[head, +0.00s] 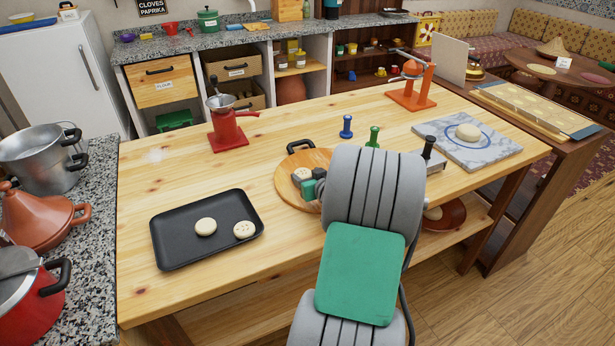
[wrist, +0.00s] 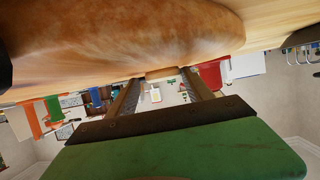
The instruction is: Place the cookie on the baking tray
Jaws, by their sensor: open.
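The black baking tray (head: 180,256) lies at the left of the wooden table, with one pale cookie (head: 205,227) and one dotted cookie (head: 244,230) on it. Another pale cookie (head: 302,174) lies on a round wooden board (head: 290,190), right of the tray. My gripper (head: 308,186) is low over this board, close to that cookie; my arm hides part of the board. In the wrist view my gripper (wrist: 162,77) has its fingers apart. A small tan edge, seemingly the cookie (wrist: 162,73), shows between the fingertips, beside the large brown board (wrist: 130,35). I cannot tell whether they touch it.
A red grinder (head: 228,128) stands behind the board. Blue (head: 346,127) and green (head: 374,137) stamps stand beyond it. A marble slab (head: 490,150) with a dough round (head: 468,132) lies at the right. The table between tray and board is clear.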

